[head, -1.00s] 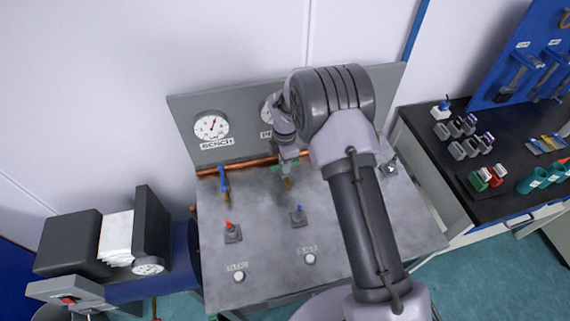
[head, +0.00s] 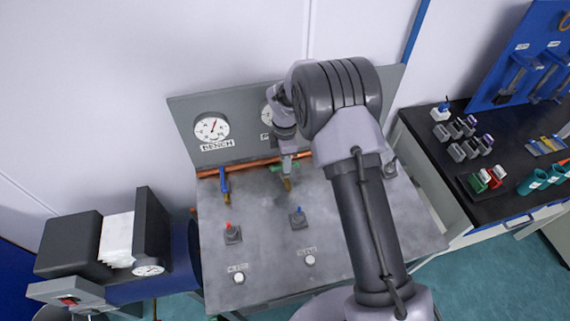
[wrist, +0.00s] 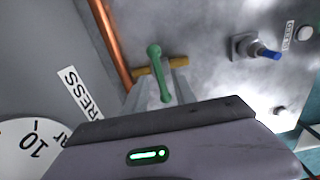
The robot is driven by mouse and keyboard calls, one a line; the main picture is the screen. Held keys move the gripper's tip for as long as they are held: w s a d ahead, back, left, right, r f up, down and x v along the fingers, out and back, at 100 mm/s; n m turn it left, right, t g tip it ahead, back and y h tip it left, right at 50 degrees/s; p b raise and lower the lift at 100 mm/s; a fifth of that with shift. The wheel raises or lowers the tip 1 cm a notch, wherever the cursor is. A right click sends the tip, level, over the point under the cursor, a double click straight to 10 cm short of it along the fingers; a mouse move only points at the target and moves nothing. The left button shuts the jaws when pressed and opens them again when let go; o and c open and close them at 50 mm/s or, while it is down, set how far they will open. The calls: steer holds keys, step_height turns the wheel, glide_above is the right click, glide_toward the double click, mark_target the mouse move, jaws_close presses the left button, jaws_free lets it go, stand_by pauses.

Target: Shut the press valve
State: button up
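The press valve's green lever (wrist: 158,72) lies across its brass body (wrist: 180,62) in the wrist view, roughly parallel to the copper pipe (wrist: 110,40). In the head view the brass body (head: 287,184) shows just below my gripper (head: 288,170), which largely hides the lever. In the wrist view my gripper's (wrist: 160,90) two grey fingers stand apart on either side of the lever's near end. They look open; I cannot tell whether either touches it. The press gauge (head: 266,115) is partly hidden behind my arm.
A blue-handled valve (head: 224,182) stands left on the same pipe, below the bench gauge (head: 211,128). Red (head: 232,233) and blue (head: 298,217) toggles and two round white buttons (head: 239,279) sit on the grey panel. A dark worktop (head: 510,130) lies to the right.

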step_height(320, 180, up, 14)
steer(key=p, duration=0.2)
steer(key=shift+r+p, duration=0.25)
steer(key=shift+p, duration=0.15)
steer(key=shift+f, duration=0.1)
